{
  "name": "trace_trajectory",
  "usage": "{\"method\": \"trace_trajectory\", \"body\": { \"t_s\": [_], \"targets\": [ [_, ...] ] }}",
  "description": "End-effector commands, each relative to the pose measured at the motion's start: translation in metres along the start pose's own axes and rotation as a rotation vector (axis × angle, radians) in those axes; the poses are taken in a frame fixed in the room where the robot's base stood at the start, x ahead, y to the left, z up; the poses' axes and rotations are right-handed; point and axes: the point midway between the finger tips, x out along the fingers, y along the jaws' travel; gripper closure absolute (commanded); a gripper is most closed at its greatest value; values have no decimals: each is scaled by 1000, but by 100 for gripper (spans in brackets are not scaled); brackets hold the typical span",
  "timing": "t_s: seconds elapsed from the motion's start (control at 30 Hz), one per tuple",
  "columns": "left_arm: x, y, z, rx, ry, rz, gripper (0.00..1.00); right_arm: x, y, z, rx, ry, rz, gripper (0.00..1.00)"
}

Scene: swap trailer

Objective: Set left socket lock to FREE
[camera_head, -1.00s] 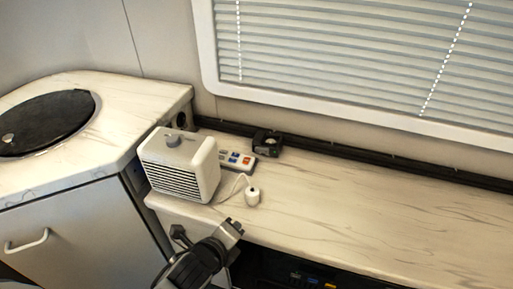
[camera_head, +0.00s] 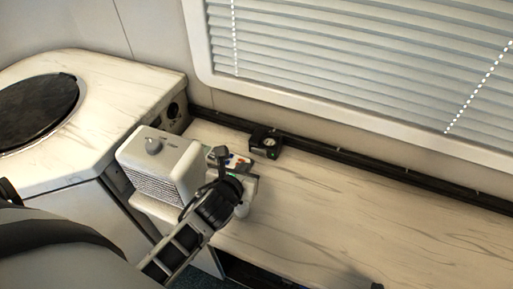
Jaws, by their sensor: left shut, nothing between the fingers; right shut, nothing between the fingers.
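A black box with a round dial and a small green light (camera_head: 265,143) sits at the back of the counter against the black rail. A round black socket (camera_head: 173,109) is on the side of the left cabinet. I cannot tell which of these carries the lock, and no FREE marking is readable. My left gripper (camera_head: 236,180) is shut and empty, in front of the power strip (camera_head: 238,161) with coloured switches, and partly hides it. It is apart from the black box in the picture. Only a small dark tip of my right gripper (camera_head: 376,286) shows at the bottom edge.
A white heater box with a knob (camera_head: 160,160) stands close left of my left gripper. The wooden counter (camera_head: 350,215) is clear to the right. A window with blinds (camera_head: 340,60) is above. A raised counter with a black round lid (camera_head: 38,112) is at the left.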

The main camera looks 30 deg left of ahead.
Motion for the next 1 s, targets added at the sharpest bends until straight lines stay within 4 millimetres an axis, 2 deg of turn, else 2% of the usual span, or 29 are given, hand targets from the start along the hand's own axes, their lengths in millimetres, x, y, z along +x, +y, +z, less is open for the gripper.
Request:
{"method": "trace_trajectory", "body": {
  "t_s": [0.27, 0.7, 0.83, 1.0],
  "targets": [
    [6, 0, -1, -2, 1, 0, 100, -2, -6, 8, 4, -16, -12, 100],
    [80, -1, -1, -6, 1, -1, 100, 4, -6, 7, 5, -5, -13, 100],
    [94, 0, -1, -4, 1, 0, 100, 4, -6, 3, 5, 5, -13, 100],
    [100, -1, 0, -2, 0, -2, 100, 4, -6, 3, 5, 5, -13, 100]
  ]
}}
